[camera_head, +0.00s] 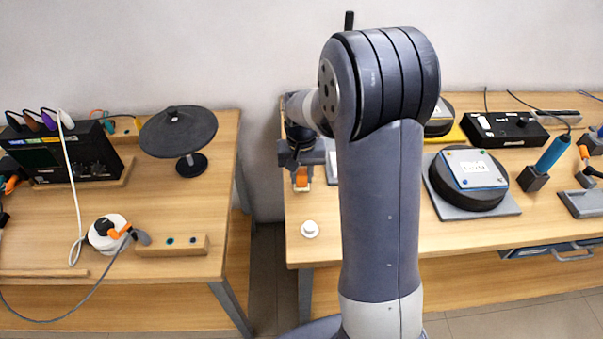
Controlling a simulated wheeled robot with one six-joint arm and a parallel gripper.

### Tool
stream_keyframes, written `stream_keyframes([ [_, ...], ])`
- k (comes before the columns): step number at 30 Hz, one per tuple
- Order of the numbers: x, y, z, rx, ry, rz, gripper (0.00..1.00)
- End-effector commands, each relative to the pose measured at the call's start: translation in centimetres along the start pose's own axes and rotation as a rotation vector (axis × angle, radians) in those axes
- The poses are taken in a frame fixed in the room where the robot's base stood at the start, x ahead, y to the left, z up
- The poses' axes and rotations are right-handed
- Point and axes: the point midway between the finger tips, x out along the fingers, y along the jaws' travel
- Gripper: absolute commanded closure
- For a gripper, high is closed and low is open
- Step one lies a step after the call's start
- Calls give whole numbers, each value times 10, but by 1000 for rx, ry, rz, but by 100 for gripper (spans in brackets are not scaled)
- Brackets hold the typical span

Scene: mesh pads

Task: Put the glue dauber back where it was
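I cannot pick out the glue dauber for certain. My gripper (300,158) is at the left end of the right table, partly hidden by my arm. Its fingers are too small and dark to tell whether they are open or shut. A small orange piece (302,178) shows right below it; I cannot tell whether it is held or stands on the table. A small white round piece (310,229) lies on the table in front of it. On the left table, a white round pot (103,243) has an orange and grey tool (122,232) at its top.
A black round stand (178,132), a black box (70,155) and a wooden block (172,246) are on the left table. The right table (450,236) holds a black disc on a grey plate (480,211) and a blue tool (550,153). A gap separates the tables.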

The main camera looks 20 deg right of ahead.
Motion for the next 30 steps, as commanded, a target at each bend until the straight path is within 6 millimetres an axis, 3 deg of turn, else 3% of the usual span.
stream_keyframes([
  [8,0,0,0,0,0,0,51],
  [18,-7,0,0,0,1,0,51],
  [23,-33,0,-1,0,5,-1,51],
  [30,-86,0,-1,0,5,-1,51],
])
